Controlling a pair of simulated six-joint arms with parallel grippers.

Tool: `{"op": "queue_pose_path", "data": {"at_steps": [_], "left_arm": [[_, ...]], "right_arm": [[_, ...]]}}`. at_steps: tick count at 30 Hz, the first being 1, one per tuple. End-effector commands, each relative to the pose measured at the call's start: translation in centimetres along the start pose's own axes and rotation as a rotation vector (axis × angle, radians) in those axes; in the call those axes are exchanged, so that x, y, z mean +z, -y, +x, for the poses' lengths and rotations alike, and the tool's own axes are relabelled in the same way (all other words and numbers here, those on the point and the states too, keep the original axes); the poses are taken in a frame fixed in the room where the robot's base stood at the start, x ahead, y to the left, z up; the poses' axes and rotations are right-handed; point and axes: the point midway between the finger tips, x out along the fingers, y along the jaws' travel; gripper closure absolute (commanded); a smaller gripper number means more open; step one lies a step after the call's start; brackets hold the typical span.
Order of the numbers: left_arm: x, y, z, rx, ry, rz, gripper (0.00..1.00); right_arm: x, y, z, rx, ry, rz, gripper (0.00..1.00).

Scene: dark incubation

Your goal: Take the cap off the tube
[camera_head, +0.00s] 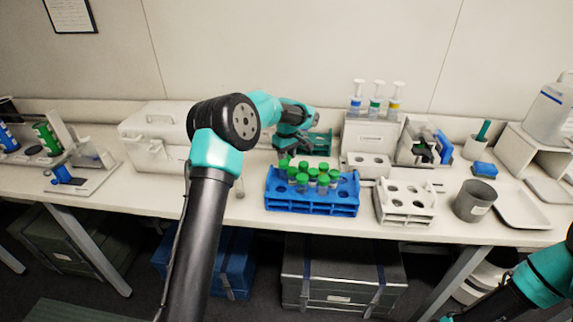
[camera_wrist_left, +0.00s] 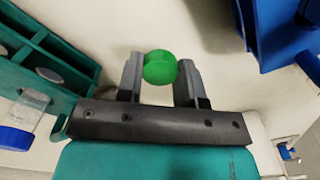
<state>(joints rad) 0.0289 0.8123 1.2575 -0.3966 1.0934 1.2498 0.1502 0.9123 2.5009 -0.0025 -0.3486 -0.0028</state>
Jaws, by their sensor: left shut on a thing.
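My left gripper (camera_head: 282,153) is behind the blue rack, close to the dark green rack. In the left wrist view its fingers (camera_wrist_left: 158,78) are shut on a green cap (camera_wrist_left: 160,67), seen end-on. Whether a tube is attached to this cap is hidden. Several green-capped tubes (camera_head: 302,180) stand upright in the blue rack (camera_head: 312,208). The blue rack also shows in the left wrist view (camera_wrist_left: 272,30). My right arm shows at the lower right of the head view; its gripper is outside the picture.
The dark green rack (camera_head: 322,143) stands beside the left gripper; a blue-capped tube (camera_wrist_left: 28,112) lies near it in the wrist view. A white rack (camera_head: 405,207), grey cup (camera_head: 475,201) and white tray (camera_head: 523,211) are to the right. A white box (camera_head: 152,125) stands left.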

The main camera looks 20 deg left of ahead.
Motion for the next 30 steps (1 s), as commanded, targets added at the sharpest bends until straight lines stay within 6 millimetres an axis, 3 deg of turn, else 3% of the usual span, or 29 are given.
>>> {"op": "queue_pose_path", "data": {"at_steps": [7, 21, 22, 30], "left_arm": [[0.0, 0.1, 3.6, -0.002, 0.001, -0.001, 0.94], [0.0, 0.0, 4.3, -0.002, 0.001, 0.0, 0.94], [0.0, 0.0, 4.3, -0.001, 0.001, 0.0, 0.65], [0.0, 0.0, 4.2, -0.001, 0.001, 0.0, 0.4]], "right_arm": [[0.0, 0.0, 0.0, 0.0, 0.0, 0.0, 0.43], [0.0, 0.0, 0.0, 0.0, 0.0, 0.0, 0.43], [0.0, 0.0, 0.0, 0.0, 0.0, 0.0, 0.43], [0.0, 0.0, 0.0, 0.0, 0.0, 0.0, 0.43]]}}
